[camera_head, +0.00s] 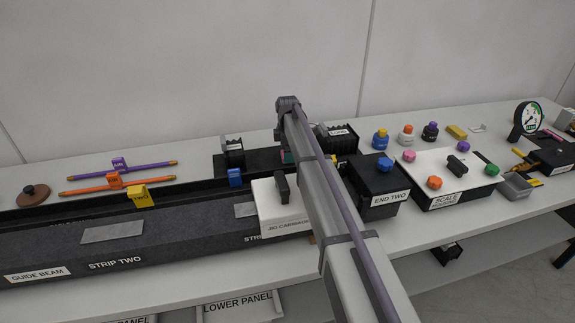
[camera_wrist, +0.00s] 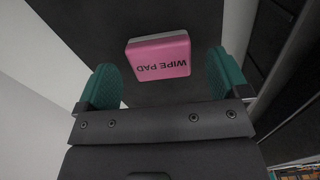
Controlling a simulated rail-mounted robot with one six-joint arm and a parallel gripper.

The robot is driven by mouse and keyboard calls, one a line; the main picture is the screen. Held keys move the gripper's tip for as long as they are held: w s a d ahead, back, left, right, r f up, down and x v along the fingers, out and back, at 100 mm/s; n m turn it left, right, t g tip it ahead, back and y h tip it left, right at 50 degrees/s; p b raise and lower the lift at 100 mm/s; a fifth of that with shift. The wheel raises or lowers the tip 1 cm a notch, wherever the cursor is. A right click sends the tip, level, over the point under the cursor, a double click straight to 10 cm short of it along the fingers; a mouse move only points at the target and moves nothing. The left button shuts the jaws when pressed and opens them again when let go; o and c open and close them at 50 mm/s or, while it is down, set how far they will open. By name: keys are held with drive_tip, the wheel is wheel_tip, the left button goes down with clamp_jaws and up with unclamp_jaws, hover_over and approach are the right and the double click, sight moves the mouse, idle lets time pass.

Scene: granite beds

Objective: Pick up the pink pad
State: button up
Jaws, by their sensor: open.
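The pink pad (camera_wrist: 160,58), a block marked "WIPE PAD" with a pale layer along its top edge in the picture, lies on a dark surface (camera_wrist: 150,15) in the wrist view. My gripper (camera_wrist: 163,78) is open, with one green finger on each side of the pad in the picture. I see a gap between each finger and the pad, and I cannot tell how far above it the fingers are. In the head view my arm covers most of this spot. Only a small pink bit of the pad (camera_head: 285,156) shows beside the arm, on the dark bed (camera_head: 262,160).
A white jig carriage (camera_head: 275,218) with a black knob stands in front of the dark bed. A black block (camera_head: 233,152) is left of the pad, and another (camera_head: 340,137) is right of it. The END TWO block (camera_head: 378,190) stands right of my arm.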

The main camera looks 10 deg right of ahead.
wheel_tip(320, 180, down, 2)
drive_tip(key=shift+f+b, duration=0.1)
drive_tip(key=shift+b, duration=0.25)
drive_tip(key=shift+r, duration=0.3)
drive_tip(key=c, duration=1)
drive_tip(key=shift+r+p, duration=0.1)
drive_tip(key=shift+p, duration=0.25)
wheel_tip(320, 180, up, 10)
drive_tip(key=p, duration=0.9)
drive_tip(key=shift+p, duration=0.4)
